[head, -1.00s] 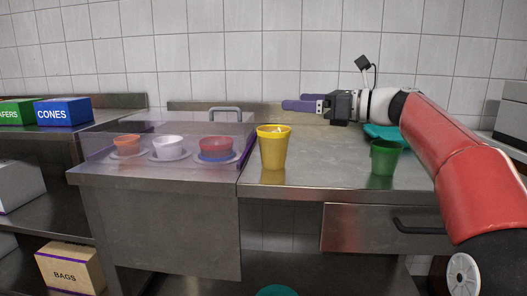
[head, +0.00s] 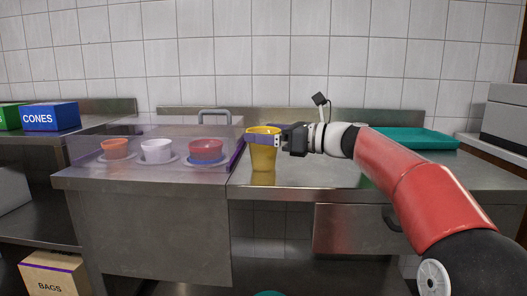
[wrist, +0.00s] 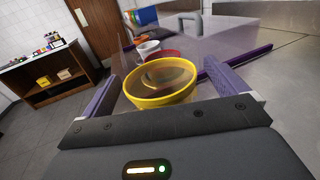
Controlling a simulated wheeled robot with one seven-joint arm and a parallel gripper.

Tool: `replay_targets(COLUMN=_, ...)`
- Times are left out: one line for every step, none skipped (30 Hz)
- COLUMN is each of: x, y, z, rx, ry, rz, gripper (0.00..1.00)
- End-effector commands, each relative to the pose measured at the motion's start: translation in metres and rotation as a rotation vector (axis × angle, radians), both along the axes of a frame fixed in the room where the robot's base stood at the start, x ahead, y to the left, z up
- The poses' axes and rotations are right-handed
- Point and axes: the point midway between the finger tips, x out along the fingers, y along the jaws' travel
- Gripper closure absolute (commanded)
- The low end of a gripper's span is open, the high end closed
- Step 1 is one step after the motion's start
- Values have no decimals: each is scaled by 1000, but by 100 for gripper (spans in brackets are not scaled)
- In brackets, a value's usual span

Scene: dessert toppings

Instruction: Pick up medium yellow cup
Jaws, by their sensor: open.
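The yellow cup (head: 263,160) stands upright on the steel counter, just right of the clear topping cover. My gripper (head: 265,141) is at the cup's upper part in the head view, with one purple finger across its front. In the wrist view the cup (wrist: 162,84) sits between the two purple fingers of my gripper (wrist: 170,85), which are apart on either side. The fingers are open; I cannot tell if either touches the cup.
Left of the cup, a clear cover (head: 130,130) encloses an orange bowl (head: 115,149), a white bowl (head: 156,151) and a red bowl (head: 206,150). A teal tray (head: 418,137) lies at the back right. My arm hides part of the right counter.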

Motion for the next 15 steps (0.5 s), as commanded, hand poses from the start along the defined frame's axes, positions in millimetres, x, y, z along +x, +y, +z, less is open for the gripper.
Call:
replay_targets(x=2, y=6, z=0, rx=0, ry=0, rz=3, gripper=3)
replay_targets(x=2, y=8, z=0, rx=0, ry=0, rz=2, gripper=3)
replay_targets(x=3, y=9, z=0, rx=-1, ry=0, rz=0, gripper=3)
replay_targets(x=4, y=10, z=0, rx=-1, ry=-1, rz=0, gripper=3)
replay_targets(x=4, y=10, z=0, rx=-1, ry=-1, rz=-1, gripper=3)
replay_targets(x=4, y=11, z=0, rx=-1, ry=-1, rz=-1, gripper=3)
replay_targets(x=4, y=10, z=0, rx=-1, ry=-1, rz=-1, gripper=3)
replay_targets(x=4, y=10, z=0, rx=-1, ry=-1, rz=-1, gripper=3)
replay_targets(x=4, y=10, z=0, rx=-1, ry=0, rz=-1, gripper=3)
replay_targets(x=4, y=10, z=0, rx=-1, ry=0, rz=-1, gripper=3)
replay_targets(x=4, y=10, z=0, rx=-1, ry=0, rz=-1, gripper=4)
replay_targets(x=4, y=10, z=0, rx=-1, ry=0, rz=-1, gripper=9)
replay_targets(x=4, y=10, z=0, rx=-1, ry=0, rz=-1, gripper=13)
replay_targets(x=4, y=10, z=0, rx=-1, ry=0, rz=-1, gripper=17)
replay_targets(x=4, y=10, z=0, rx=-1, ry=0, rz=-1, gripper=22)
